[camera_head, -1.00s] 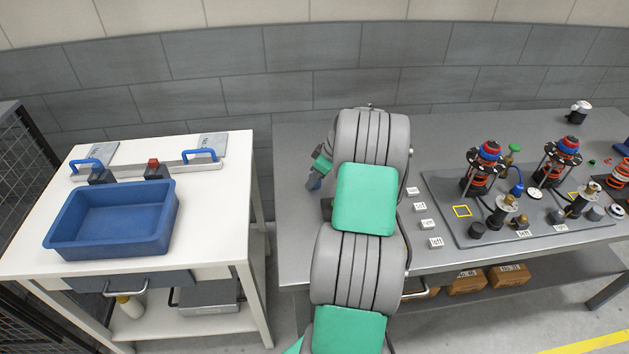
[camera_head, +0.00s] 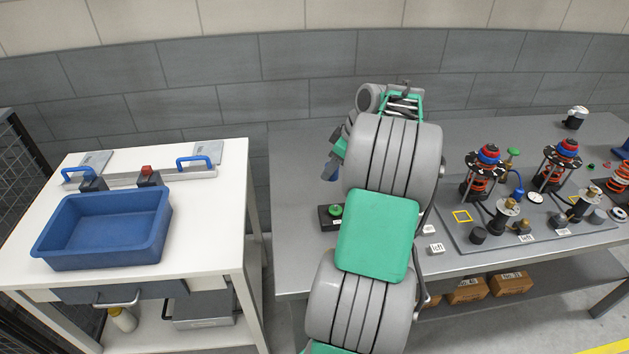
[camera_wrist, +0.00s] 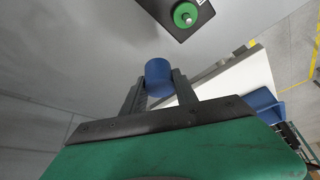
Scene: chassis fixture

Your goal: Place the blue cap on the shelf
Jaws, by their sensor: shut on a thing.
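My gripper (camera_wrist: 158,88) is shut on the blue cap (camera_wrist: 158,72), a short blue cylinder held between the two dark fingertips in the wrist view. Much of my gripper is hidden behind my arm there. A grey lower shelf (camera_head: 560,276) runs under the bench, and a white lower shelf (camera_head: 150,343) is under the white table.
A green button on a black base (camera_head: 330,218) sits on the bench near my arm; it also shows in the wrist view (camera_wrist: 186,14). A blue bin (camera_head: 105,230) stands on the white table (camera_head: 215,240). Fixtures on a dark plate (camera_head: 480,247) fill the bench's right side.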

